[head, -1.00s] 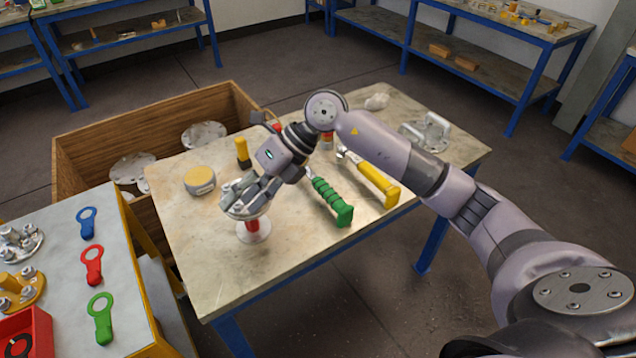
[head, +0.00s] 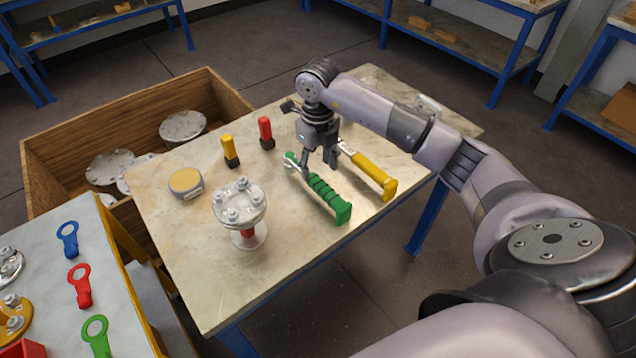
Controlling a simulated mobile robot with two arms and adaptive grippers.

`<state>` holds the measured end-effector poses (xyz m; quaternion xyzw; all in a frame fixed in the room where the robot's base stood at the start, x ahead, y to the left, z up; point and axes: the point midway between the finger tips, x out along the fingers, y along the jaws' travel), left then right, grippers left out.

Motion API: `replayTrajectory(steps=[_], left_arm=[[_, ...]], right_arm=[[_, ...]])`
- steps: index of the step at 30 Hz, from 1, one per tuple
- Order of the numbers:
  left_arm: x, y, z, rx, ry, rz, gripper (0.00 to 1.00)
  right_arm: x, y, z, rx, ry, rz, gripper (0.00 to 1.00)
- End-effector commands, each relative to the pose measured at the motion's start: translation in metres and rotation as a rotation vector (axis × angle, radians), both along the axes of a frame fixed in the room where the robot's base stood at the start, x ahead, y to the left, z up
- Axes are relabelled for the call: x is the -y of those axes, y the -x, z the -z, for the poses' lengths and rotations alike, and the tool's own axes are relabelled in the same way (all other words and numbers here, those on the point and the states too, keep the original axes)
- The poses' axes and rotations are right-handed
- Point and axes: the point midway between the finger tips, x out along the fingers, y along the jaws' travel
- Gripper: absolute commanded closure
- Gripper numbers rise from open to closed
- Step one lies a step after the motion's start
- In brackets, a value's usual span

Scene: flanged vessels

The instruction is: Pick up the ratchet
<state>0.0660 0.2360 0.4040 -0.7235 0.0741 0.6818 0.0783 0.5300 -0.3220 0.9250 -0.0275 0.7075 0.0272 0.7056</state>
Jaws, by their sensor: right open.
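A green-handled tool (head: 328,199) lies on the table, with its metal head toward the back left. A yellow-handled tool (head: 372,174) lies to its right, its head end partly hidden behind my right gripper. I cannot tell for sure which of the two is the ratchet. My right gripper (head: 320,172) points down with its fingers apart and empty. It is over the metal shaft of the green-handled tool, near the top of the handle; whether it touches is unclear. My left gripper is not in view.
A flanged vessel with bolts (head: 239,204) stands left of the green handle. A yellow tool (head: 230,151), a red tool (head: 266,133) and a round yellow-topped item (head: 186,183) are behind it. A wooden crate (head: 120,115) holds metal flanges. The table front (head: 215,300) is clear.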

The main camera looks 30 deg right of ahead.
Motion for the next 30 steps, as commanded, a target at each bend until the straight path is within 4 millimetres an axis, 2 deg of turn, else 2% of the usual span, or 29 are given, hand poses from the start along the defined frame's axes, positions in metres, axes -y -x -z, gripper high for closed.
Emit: replayTrajectory(steps=[3, 9, 14, 18, 26, 30], left_arm=[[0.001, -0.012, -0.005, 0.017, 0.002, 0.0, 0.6], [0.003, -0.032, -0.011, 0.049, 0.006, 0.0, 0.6], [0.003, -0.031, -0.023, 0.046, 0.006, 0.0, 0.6], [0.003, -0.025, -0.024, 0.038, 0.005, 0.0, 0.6], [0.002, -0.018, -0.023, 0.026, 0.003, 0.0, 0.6], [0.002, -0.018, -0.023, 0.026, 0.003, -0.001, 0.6]], right_arm=[[-0.001, 0.0, 0.014, -0.001, -0.002, -0.001, 0.5], [0.0, 0.0, 0.026, -0.001, -0.001, 0.001, 0.5], [0.002, -0.001, 0.05, -0.004, -0.003, 0.001, 0.5], [0.002, -0.002, 0.067, -0.001, -0.002, 0.0, 0.5], [0.003, -0.002, 0.072, 0.002, 0.0, -0.001, 0.5], [0.003, -0.002, 0.072, 0.002, 0.0, -0.001, 0.57]])
